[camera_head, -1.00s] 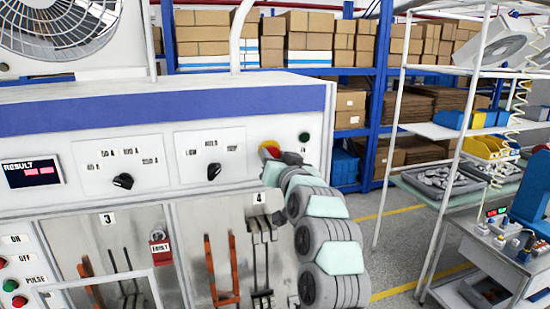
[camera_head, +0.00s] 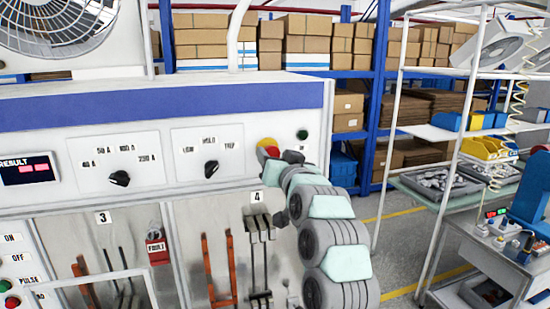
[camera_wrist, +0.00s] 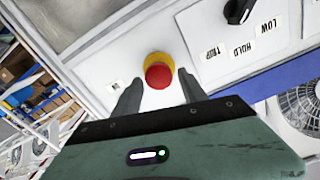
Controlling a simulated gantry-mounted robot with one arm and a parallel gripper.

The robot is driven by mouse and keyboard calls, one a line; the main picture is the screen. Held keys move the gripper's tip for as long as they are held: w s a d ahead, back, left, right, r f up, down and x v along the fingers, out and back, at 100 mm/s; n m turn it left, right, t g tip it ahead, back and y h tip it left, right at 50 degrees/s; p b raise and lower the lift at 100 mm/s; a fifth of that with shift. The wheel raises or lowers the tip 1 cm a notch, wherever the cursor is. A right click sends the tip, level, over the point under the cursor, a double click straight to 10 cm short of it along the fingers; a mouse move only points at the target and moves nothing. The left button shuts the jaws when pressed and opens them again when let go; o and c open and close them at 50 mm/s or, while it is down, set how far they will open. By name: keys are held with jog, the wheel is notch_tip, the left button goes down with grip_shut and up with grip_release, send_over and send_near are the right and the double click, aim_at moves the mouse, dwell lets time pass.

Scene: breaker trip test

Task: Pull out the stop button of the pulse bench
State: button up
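The stop button, a red mushroom head on a yellow collar (camera_head: 268,145), sits at the right end of the pulse bench's white panel (camera_head: 190,104). In the wrist view the red head (camera_wrist: 159,76) lies between the two dark fingers of my gripper (camera_wrist: 158,84), with a gap on each side. My gripper is open, and its fingertips reach about level with the head. In the head view my gripper (camera_head: 284,157) is just right of the button and hides part of it. I cannot tell whether the button is pressed in.
Left of the button is a black LOW/HOLD/TRIP knob (camera_head: 211,169). A small green button (camera_head: 302,135) is close on the right. Below are a lever bay with orange handles (camera_head: 218,270) and a red lock (camera_head: 155,247).

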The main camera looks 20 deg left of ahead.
jog(key=shift+o, duration=0.8)
jog(key=shift+s+d, duration=0.1)
jog(key=shift+d, duration=0.05)
jog(key=b+v, duration=0.3)
jog(key=v, duration=0.7)
jog(key=shift+s, duration=0.25)
jog(key=shift+d, duration=0.1)
